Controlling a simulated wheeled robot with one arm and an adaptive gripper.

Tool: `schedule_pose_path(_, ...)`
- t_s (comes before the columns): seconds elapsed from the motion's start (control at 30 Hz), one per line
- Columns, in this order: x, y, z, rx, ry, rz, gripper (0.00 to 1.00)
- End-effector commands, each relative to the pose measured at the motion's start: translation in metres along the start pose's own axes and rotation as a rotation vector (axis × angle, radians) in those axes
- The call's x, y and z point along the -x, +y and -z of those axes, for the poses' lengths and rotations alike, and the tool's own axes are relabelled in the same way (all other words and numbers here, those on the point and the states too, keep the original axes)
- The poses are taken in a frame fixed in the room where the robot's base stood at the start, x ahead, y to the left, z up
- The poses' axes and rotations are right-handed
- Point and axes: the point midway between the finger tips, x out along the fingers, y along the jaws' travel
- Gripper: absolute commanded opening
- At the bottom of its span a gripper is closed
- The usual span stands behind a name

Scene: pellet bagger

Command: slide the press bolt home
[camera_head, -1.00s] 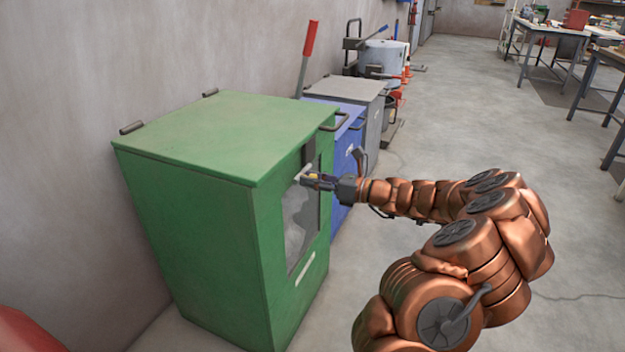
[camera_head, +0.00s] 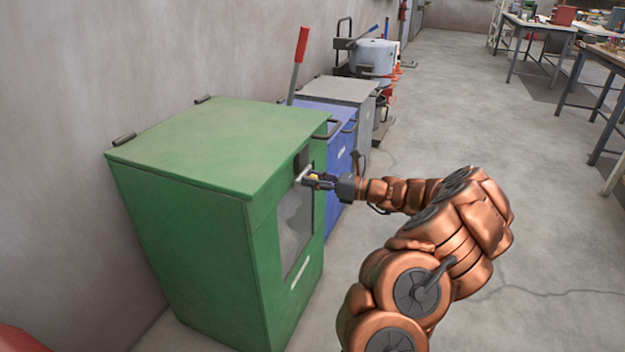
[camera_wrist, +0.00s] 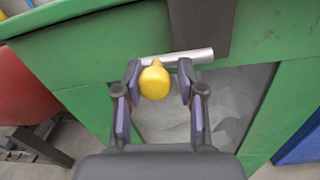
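The press bolt is a silver rod (camera_wrist: 185,57) with a yellow knob (camera_wrist: 154,80), lying across the upper front of the green press (camera_head: 235,235). In the wrist view it spans below a dark upright plate (camera_wrist: 201,25). My gripper (camera_wrist: 158,84) has its two fingers on either side of the knob. The left finger is close against it; a gap shows at the right finger, so it looks open. In the head view my gripper (camera_head: 312,180) is at the front face of the press, partly hiding the bolt.
A window (camera_head: 294,228) with pale material inside is below the bolt. A blue unit (camera_head: 338,150) and a grey unit (camera_head: 345,90) stand beyond the press along the wall. Open floor (camera_head: 455,110) lies to the right, with worktables (camera_head: 535,27) further back.

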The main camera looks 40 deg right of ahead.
Motion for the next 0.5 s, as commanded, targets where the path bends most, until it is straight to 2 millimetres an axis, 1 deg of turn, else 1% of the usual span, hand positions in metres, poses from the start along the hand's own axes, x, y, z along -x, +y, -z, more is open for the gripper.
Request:
schedule_pose_path(0.03,0.001,-0.001,-0.0004,0.0,-0.001,0.003,0.41)
schedule_pose_path(0.17,0.0007,-0.0001,-0.0003,0.0,0.0,0.001,0.55)
schedule_pose_path(0.5,0.002,0.0009,0.0,0.0,0.0,-0.003,0.55)
